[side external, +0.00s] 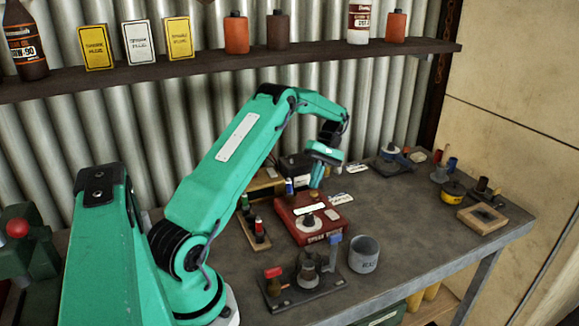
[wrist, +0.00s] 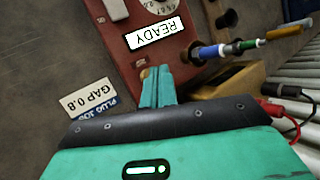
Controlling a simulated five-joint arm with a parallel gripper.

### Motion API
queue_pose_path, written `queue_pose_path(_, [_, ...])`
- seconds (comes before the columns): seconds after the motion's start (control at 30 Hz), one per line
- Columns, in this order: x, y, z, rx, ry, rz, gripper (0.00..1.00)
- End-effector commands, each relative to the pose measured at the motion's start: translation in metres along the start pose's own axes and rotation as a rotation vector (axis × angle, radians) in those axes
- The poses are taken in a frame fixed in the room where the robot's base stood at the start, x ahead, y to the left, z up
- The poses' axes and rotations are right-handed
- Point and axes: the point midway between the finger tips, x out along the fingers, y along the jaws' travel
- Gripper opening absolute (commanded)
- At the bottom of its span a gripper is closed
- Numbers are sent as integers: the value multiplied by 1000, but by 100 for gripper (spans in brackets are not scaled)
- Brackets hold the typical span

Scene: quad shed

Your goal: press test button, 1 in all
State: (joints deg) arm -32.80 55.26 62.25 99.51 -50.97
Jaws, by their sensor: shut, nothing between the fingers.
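The red tester box (side external: 296,228) stands on the bench below my gripper, with a knob and a lit display strip on top. In the wrist view the red box (wrist: 178,62) has a white display (wrist: 156,35) reading READY. A small tan-orange piece (wrist: 144,73), perhaps the test button, shows at the box's edge beside my fingertips; the fingers partly hide it, and I cannot tell if they touch it. My gripper (side external: 315,184) points down over the back part of the box. In the wrist view my gripper (wrist: 155,72) is shut and empty.
A label card (wrist: 88,98) reading GAP 0.8 lies beside the box. A grey cup (side external: 364,255) and a dark stand (side external: 300,290) are in front. The bench to the right is partly clear.

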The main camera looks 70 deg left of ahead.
Motion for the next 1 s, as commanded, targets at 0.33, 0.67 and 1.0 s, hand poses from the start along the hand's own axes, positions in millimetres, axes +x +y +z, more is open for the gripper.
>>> queue_pose_path(0.33, [6, 5, -1, 0, 2, -2, 0])
queue_pose_path(0.67, [7, 6, -1, 0, 2, -2, 0])
queue_pose_path(1.0, [8, 6, -2, 0, 2, -2, 0])
